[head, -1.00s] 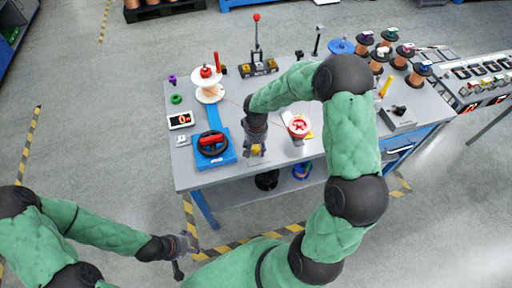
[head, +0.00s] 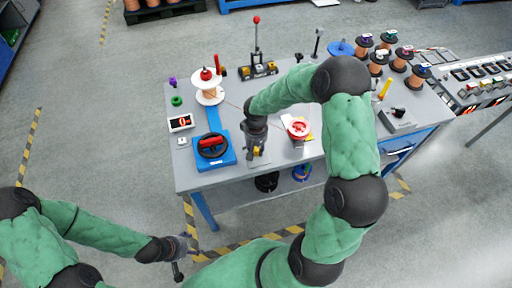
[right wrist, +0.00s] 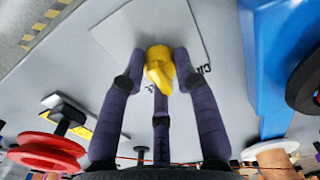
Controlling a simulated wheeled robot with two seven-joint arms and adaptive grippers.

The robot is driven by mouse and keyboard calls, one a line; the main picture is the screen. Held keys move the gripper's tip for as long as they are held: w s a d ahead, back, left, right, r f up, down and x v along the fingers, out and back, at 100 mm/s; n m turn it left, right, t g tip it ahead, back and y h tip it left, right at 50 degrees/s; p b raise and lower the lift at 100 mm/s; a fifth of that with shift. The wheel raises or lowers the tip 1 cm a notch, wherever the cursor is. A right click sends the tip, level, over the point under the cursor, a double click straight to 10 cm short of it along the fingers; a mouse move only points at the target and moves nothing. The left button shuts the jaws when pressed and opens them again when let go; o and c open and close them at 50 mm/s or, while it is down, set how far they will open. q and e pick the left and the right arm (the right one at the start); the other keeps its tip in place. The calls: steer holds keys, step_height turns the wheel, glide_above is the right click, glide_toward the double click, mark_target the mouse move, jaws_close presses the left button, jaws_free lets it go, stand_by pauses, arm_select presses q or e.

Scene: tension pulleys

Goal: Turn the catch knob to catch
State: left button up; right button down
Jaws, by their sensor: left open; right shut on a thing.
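The catch knob is a yellow knob (right wrist: 159,66) on a light grey plate (right wrist: 132,22) with dark lettering, partly hidden. In the head view the knob (head: 258,150) shows as a small yellow patch under my right gripper (head: 256,155) at the table's front part. In the right wrist view my right gripper's dark fingers (right wrist: 158,75) close around the knob from both sides, with a third finger below it. The knob's pointing direction against the lettering cannot be told. My left gripper (head: 184,257) is open and empty, low in front of the table, away from the knob.
A blue base with a black ring and red handle (head: 212,146) stands left of the right gripper. A red reel (head: 299,128) stands to its right. A white spool (head: 208,87) and a lever stand (head: 257,50) are behind. A thin orange line crosses the table.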

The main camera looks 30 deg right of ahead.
steer(key=n+p, duration=0.1)
steer(key=n, duration=0.2)
steer(key=shift+s+p, duration=0.1)
steer(key=shift+p, duration=0.25)
steer(key=n+p, duration=0.2)
steer(key=n, duration=0.3)
steer(key=shift+a, duration=0.1)
steer(key=c, duration=2)
jaws_free()
steer(key=n+p, duration=0.2)
steer(key=n, duration=0.1)
steer(key=shift+s+f+n, duration=0.1)
steer(key=shift+f+n, duration=0.05)
steer(key=shift+n, duration=0.15)
steer(key=shift+o, duration=0.3)
steer(key=shift+f+n+p, duration=0.1)
steer(key=shift+n+p, duration=0.35)
steer(key=shift+n, duration=0.05)
steer(key=shift+s, duration=0.1)
steer(key=o, duration=1)
